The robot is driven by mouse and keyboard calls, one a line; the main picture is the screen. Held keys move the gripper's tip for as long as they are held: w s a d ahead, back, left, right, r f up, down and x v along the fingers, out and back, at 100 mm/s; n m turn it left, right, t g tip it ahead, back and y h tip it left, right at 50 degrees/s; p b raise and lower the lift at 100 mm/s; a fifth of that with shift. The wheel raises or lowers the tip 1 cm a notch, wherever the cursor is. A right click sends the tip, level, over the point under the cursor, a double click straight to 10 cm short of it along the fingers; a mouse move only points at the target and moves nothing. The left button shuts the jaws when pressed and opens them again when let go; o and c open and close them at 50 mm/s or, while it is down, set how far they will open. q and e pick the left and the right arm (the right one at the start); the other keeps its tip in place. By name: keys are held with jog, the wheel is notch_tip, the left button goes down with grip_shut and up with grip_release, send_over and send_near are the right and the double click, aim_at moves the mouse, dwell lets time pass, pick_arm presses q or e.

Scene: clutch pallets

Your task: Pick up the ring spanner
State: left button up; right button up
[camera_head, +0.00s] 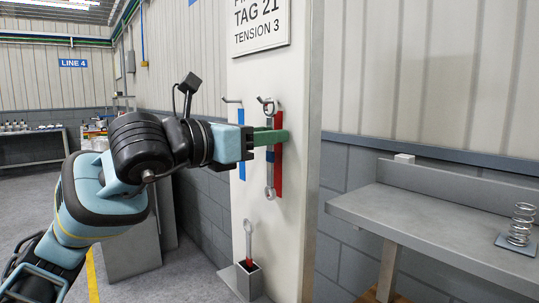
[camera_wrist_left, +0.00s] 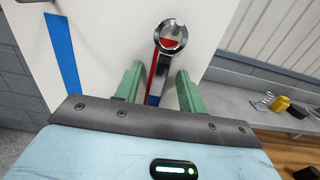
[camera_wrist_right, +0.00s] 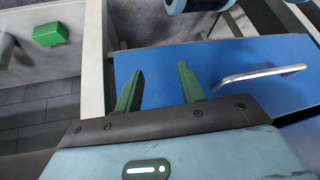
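A metal spanner (camera_head: 269,178) hangs upright from a hook on the white panel (camera_head: 300,90), in front of a red strip. Its lower end is a ring, and a dark blue band crosses its handle. In the left wrist view its upper head (camera_wrist_left: 170,38) lies ahead, with the shaft between the fingers. My left gripper (camera_head: 277,137) is open, its green fingers (camera_wrist_left: 159,72) on either side of the shaft; contact cannot be told. A second spanner (camera_head: 248,240) stands ring-up in a small metal holder (camera_head: 246,281) below. My right gripper (camera_wrist_right: 160,70) is open and empty.
A blue strip (camera_head: 241,150) and an empty hook (camera_head: 232,100) are left of the hanging spanner. A grey bench (camera_head: 440,215) with a spring (camera_head: 520,225) stands at the right. The right wrist view shows a blue panel (camera_wrist_right: 225,75) with a metal handle (camera_wrist_right: 260,76).

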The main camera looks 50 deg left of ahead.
pick_arm(q)
grip_shut()
pick_arm(e)
jog(key=shift+w, duration=0.3)
pick_arm(q)
jog(key=shift+r, duration=0.15)
pick_arm(e)
jog(key=shift+w+r, duration=0.15)
jog(key=shift+w, duration=0.05)
